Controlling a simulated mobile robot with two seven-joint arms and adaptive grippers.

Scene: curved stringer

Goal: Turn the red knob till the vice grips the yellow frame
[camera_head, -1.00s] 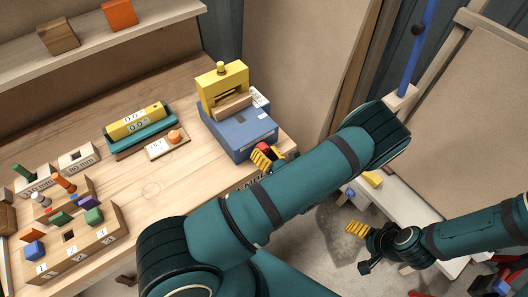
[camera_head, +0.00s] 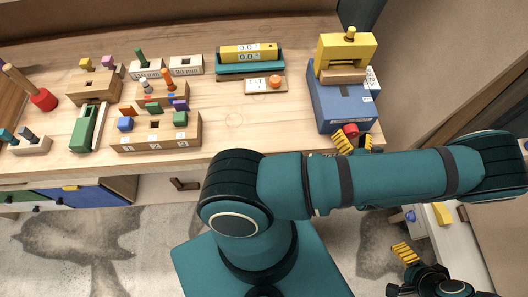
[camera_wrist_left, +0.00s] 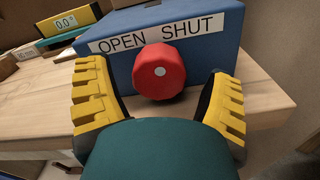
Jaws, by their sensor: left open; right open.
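The red knob (camera_head: 350,130) is on the front of the blue vice box (camera_head: 341,108) at the back right of the bench. The yellow frame (camera_head: 346,45) stands upright on the box, with a wooden block (camera_head: 343,76) at its base; whether it is clamped I cannot tell. In the left wrist view the knob (camera_wrist_left: 159,71) faces me under the "OPEN SHUT" label (camera_wrist_left: 158,35). My left gripper (camera_wrist_left: 160,103) is open, one yellow finger each side of the knob, apart from it. It also shows in the head view (camera_head: 355,142). My right gripper (camera_head: 402,266), low at the right, is open and empty.
A white side table (camera_head: 448,245) stands at the lower right. The middle of the bench is clear.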

